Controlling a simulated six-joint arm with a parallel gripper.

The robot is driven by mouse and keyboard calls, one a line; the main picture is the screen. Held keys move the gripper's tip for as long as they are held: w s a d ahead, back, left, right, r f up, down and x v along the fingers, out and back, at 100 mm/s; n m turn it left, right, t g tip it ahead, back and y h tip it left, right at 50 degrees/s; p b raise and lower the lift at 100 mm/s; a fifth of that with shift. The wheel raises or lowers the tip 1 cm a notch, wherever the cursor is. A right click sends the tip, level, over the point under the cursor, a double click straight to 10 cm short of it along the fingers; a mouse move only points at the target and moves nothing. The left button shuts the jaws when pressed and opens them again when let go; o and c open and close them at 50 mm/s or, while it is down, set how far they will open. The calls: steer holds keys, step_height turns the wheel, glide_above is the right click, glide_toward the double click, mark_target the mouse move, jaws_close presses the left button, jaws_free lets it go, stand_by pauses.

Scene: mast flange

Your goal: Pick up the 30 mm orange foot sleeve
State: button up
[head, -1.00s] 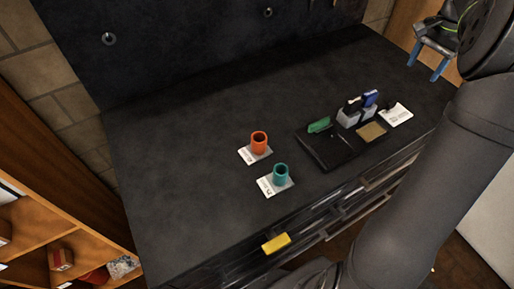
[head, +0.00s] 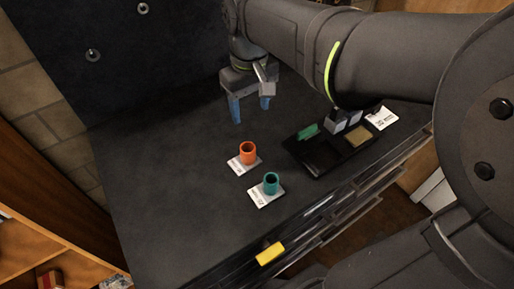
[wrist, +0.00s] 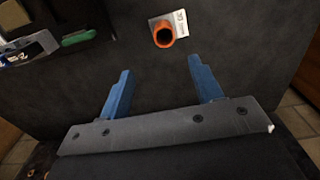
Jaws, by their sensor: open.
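The orange foot sleeve (head: 248,152) stands upright on a white printed card (head: 236,167) on the dark worktop. It also shows in the wrist view (wrist: 164,36), beyond the fingertips and centred roughly between them. A teal sleeve (head: 271,183) stands on its own card in front of it. My gripper (head: 251,108), with blue fingers, is open and empty, above the worktop and behind the orange sleeve in the head view. The wrist view shows its two fingers (wrist: 163,78) spread wide, apart from the sleeve.
A black tray (head: 318,170) with a green piece (head: 308,131) and a tan pad (head: 358,135) lies right of the sleeves. A white card (head: 382,118) is beyond it. A yellow block (head: 270,253) is at the front edge. The worktop's left side is clear.

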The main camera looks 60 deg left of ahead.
glide_above(248, 159)
steer(key=w, duration=0.1)
steer(key=f, duration=1.2)
steer(key=shift+a, duration=0.3)
steer(key=shift+a+f, duration=0.25)
steer(key=shift+f, duration=1.15)
steer(key=shift+a+f, duration=0.2)
steer(key=shift+f, duration=1.15)
steer(key=shift+c, duration=0.5)
steer(key=c, duration=1.1)
steer(key=shift+c, duration=0.3)
steer(key=shift+r, duration=0.15)
